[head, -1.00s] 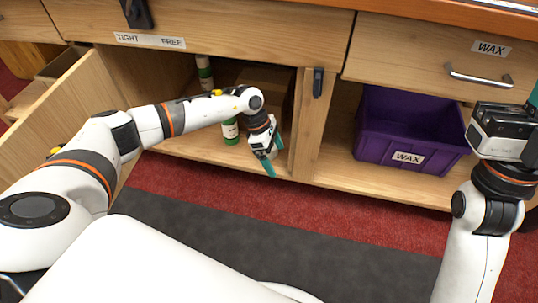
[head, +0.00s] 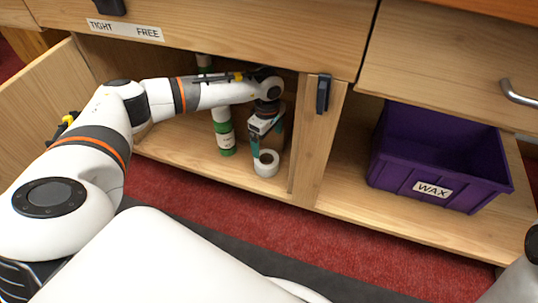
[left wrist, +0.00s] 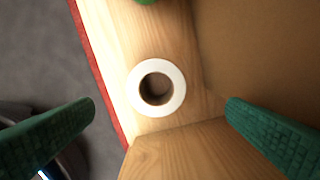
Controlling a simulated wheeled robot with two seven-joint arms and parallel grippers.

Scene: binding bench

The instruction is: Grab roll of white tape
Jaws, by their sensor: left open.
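The roll of white tape (head: 266,162) lies flat on the cupboard floor, near its front edge and close to the right divider. It also shows in the left wrist view (left wrist: 172,102), with its brown core hole facing the camera. My left gripper (head: 262,150) is inside the cupboard just above the roll. My right gripper is not in view; only a bit of that arm shows at the right edge.
A green-and-white bottle (head: 222,132) stands left of the gripper. A brown box stands behind the gripper. The wooden divider (head: 318,140) is close on the right. A purple WAX bin (head: 440,160) sits in the right compartment. The open door (head: 40,100) is at left.

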